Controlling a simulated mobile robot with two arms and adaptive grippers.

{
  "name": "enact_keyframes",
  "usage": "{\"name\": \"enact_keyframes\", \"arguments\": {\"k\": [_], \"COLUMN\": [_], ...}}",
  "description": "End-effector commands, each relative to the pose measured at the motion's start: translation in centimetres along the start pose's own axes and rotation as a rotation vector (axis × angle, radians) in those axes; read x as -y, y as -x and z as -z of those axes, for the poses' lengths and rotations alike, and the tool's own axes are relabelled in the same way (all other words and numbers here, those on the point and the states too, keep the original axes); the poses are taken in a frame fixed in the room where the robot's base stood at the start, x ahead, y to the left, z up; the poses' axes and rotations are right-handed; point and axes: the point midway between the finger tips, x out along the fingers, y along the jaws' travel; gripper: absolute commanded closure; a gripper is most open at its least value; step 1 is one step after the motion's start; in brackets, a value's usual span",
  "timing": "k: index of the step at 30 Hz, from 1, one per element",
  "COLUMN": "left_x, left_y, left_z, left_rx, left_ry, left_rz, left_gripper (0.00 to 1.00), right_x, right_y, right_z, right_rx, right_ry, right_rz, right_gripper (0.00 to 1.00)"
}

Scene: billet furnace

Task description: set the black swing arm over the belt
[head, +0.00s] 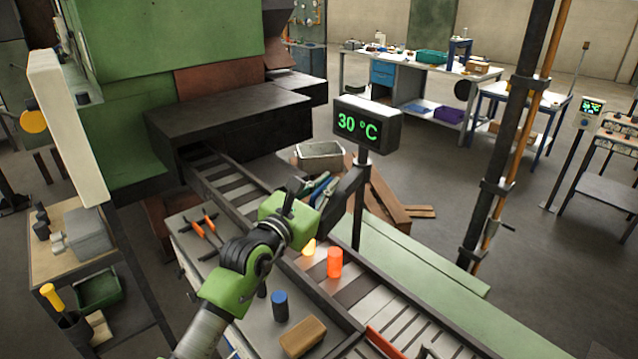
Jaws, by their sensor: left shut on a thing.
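The black swing arm (345,193) is a dark bar that reaches from the post under the temperature display down toward the belt (375,300). My left gripper (318,196) is shut at the lower end of this bar, above the far side of the belt. Its green and black body hides the bar's end and part of the belt, so the exact grip is hard to see. An orange glowing billet (335,262) stands upright on the belt, and a smaller yellow-orange one (308,247) is beside it, close to my gripper. My right gripper is not in view.
The display (367,124) reads 30 °C. The dark furnace mouth (232,115) is at the belt's far end. A side table holds orange-handled tongs (208,229), a blue cylinder (280,306) and a tan block (303,337). A dark pole (508,130) stands to the right.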

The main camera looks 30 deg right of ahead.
Motion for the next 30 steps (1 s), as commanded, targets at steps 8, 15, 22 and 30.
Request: {"name": "enact_keyframes", "arguments": {"k": [8,15,22,30], "left_x": [0.0,0.0,0.0,0.0], "left_y": [0.0,0.0,0.0,1.8], "left_z": [-0.3,-0.2,-0.1,0.0], "left_rx": [0.005,0.004,0.002,0.003], "left_ry": [0.0,0.0,0.0,0.003], "left_rz": [-0.001,-0.001,0.0,0.0], "left_gripper": [1.0,0.74,0.74,0.74], "right_x": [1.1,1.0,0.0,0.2], "right_y": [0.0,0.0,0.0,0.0], "right_z": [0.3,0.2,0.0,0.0], "right_rx": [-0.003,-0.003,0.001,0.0], "right_ry": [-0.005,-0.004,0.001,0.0], "right_rz": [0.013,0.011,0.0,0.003], "right_gripper": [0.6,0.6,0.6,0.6]}}
